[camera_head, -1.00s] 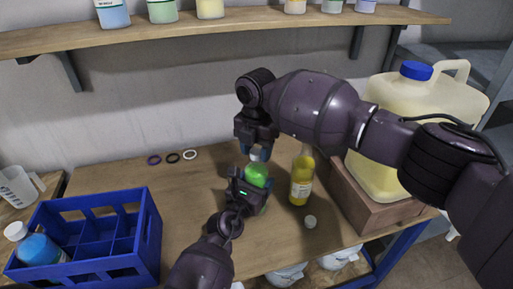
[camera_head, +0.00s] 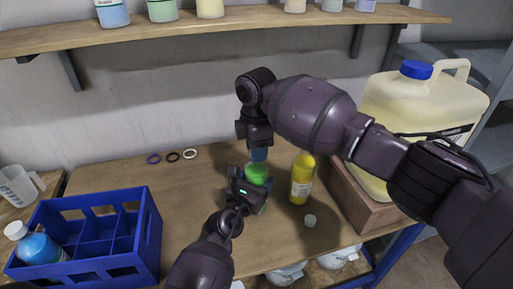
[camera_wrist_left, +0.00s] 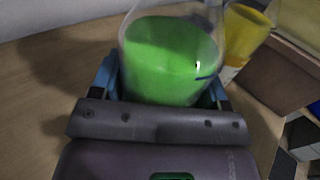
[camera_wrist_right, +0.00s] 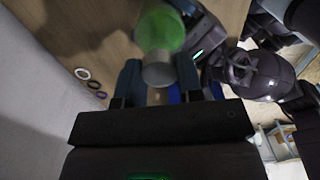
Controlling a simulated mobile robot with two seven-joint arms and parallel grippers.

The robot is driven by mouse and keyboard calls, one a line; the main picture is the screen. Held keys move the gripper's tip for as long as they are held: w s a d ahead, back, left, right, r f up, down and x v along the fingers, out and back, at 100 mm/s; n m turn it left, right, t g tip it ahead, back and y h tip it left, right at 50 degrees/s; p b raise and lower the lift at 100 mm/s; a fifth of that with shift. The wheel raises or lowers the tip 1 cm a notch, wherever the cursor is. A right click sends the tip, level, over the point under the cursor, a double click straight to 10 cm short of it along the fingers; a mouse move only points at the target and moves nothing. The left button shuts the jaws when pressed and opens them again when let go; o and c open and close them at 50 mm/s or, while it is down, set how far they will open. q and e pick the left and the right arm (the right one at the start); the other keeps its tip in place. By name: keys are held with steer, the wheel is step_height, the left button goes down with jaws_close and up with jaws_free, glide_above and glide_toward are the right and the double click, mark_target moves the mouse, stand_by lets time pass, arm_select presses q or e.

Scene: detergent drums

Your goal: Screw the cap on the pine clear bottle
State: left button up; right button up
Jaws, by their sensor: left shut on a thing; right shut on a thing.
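A clear bottle with green liquid (camera_head: 257,174) stands upright on the table. It fills the left wrist view (camera_wrist_left: 165,60). My left gripper (camera_head: 246,186) is shut around its body from the front. My right gripper (camera_head: 258,153) points down right above the bottle. In the right wrist view a grey-white cap (camera_wrist_right: 158,70) sits between its fingers, shut on it, in line with the bottle (camera_wrist_right: 162,28). The cap is at the bottle's mouth; whether it is seated on the neck I cannot tell. The fingers hide the cap in the head view.
A large jug (camera_head: 425,105) stands on a wooden block (camera_head: 372,205). A blue crate (camera_head: 146,238) holds a blue bottle (camera_head: 38,246). Three rings (camera_head: 172,156) lie behind.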

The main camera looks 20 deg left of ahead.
steer(key=m, duration=1.4)
steer(key=shift+m, duration=0.4)
steer(key=m, duration=0.5)
steer(key=shift+f, duration=0.1)
steer(key=o, duration=1)
